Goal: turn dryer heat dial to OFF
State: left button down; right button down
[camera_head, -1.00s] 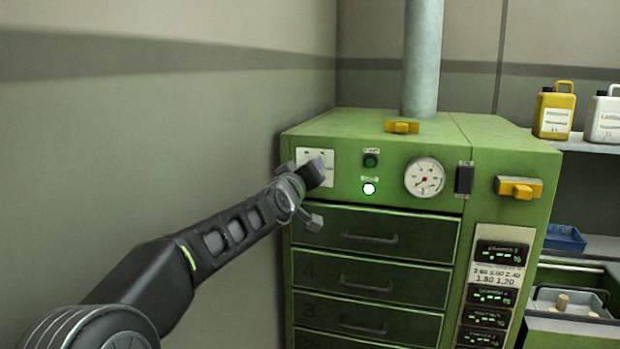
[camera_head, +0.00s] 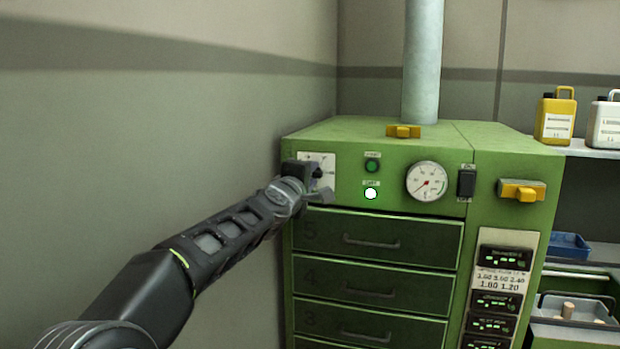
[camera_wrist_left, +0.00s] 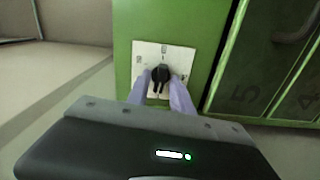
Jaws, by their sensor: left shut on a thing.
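The heat dial is a black knob (camera_wrist_left: 160,73) on a white square plate (camera_wrist_left: 142,58) at the upper left of the green dryer's front (camera_head: 400,165). In the head view the plate (camera_head: 329,160) is partly covered by my left gripper (camera_head: 316,180). In the left wrist view the left gripper's two pale purple fingers (camera_wrist_left: 161,86) stand on either side of the knob and are shut on it. The plate's marks are too small to read, so I cannot tell the dial's setting. My right gripper is not in view.
Right of the dial are a green button (camera_head: 372,166), a lit white lamp (camera_head: 371,193), a round gauge (camera_head: 427,181) and a black switch (camera_head: 466,182). Drawers with handles (camera_head: 371,241) lie below. A wall (camera_head: 150,130) stands close on the left.

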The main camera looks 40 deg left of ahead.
pick_arm(q)
jog(key=shift+n, duration=0.6)
jog(key=c, duration=1.4)
grip_release()
jog(key=shift+c, duration=0.2)
jog(key=v, duration=0.7)
jog(key=shift+s+d, duration=0.15)
jog(key=shift+s, duration=0.25)
